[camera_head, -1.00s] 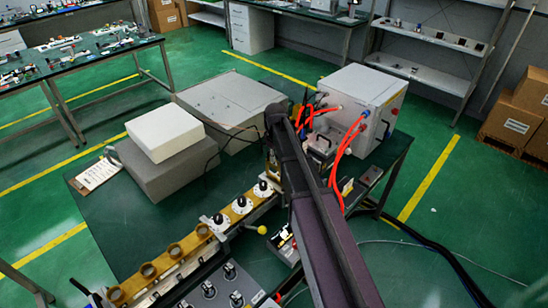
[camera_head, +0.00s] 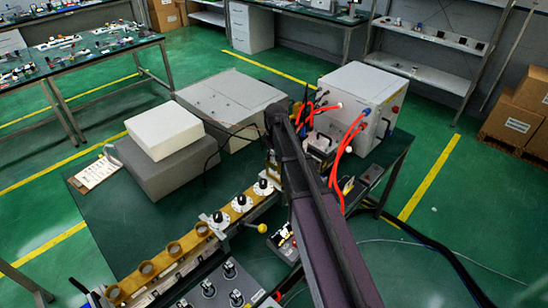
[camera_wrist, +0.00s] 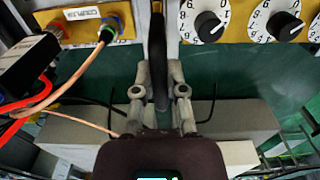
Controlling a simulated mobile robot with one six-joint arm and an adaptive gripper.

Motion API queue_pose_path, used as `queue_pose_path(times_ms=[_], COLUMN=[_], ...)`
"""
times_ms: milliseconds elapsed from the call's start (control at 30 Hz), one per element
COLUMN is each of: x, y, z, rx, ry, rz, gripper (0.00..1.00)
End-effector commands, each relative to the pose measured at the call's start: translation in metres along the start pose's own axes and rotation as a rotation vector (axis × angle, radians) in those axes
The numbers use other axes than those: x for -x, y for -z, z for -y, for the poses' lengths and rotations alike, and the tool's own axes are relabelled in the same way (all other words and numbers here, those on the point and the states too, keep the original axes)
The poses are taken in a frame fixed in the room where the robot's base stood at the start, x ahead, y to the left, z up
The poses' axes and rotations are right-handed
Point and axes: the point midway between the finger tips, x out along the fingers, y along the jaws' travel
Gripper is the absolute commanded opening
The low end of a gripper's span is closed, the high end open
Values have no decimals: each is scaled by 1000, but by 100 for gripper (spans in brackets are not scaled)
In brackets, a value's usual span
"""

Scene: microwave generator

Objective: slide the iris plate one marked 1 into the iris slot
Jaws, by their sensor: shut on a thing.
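My gripper (camera_wrist: 161,78) shows in the wrist view with its two fingers closed on a thin dark plate, taken to be the iris plate (camera_wrist: 158,45). The plate is seen nearly edge-on and stands lengthwise between the fingertips. No mark 1 can be read on it. Its far end lies between a brass block with a coupler label (camera_wrist: 83,13) on the left and a brass section with dials (camera_wrist: 250,20) on the right. I cannot make out the iris slot or whether the plate touches anything. In the head view my arm hides the gripper and plate.
A brass waveguide run with white dials (camera_head: 241,204) crosses the bench. A cable connector (camera_wrist: 108,32) and a black box with orange cables (camera_wrist: 25,68) sit left of the gripper. A grey cabinet (camera_head: 365,100) and a white block on a grey block (camera_head: 165,132) stand behind.

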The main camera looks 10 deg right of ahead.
Motion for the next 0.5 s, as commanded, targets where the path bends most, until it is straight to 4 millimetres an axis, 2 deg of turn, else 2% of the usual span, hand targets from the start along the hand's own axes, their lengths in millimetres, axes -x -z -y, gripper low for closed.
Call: queue_pose_path(times_ms=[500], x=[-8], y=[0], z=[0], rx=[-1], ry=[0], rz=[0], gripper=[0])
